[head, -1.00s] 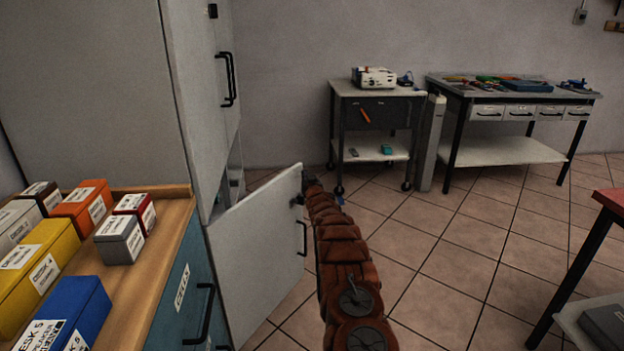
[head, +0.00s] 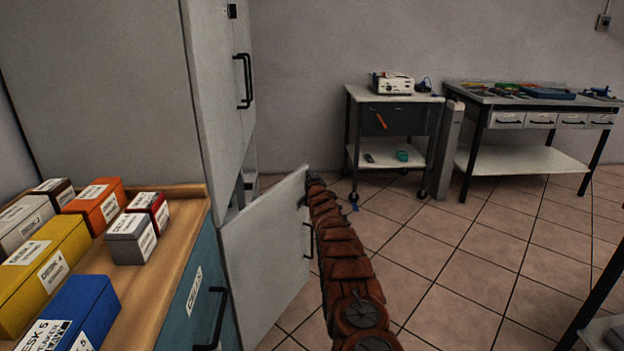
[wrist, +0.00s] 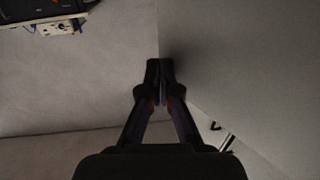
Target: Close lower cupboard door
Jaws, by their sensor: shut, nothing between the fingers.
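The lower cupboard door (head: 262,262) is light grey and stands open, swung out from the tall grey cupboard (head: 210,90). Its black handle (head: 308,240) is on the face near the free edge. My arm reaches forward to the right of the door. My gripper (wrist: 160,75) is shut and empty in the wrist view, with its fingertips close beside the grey door panel (wrist: 250,80). I cannot tell if they touch it. In the head view the gripper is at the door's top free corner, mostly hidden behind it and the arm.
A wooden-topped teal drawer unit (head: 190,215) with several labelled boxes stands at the near left. A wheeled cart (head: 395,130) and a workbench (head: 530,100) stand at the back. Tiled floor (head: 450,240) is clear in the middle. A dark-legged table (head: 600,290) is at the right.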

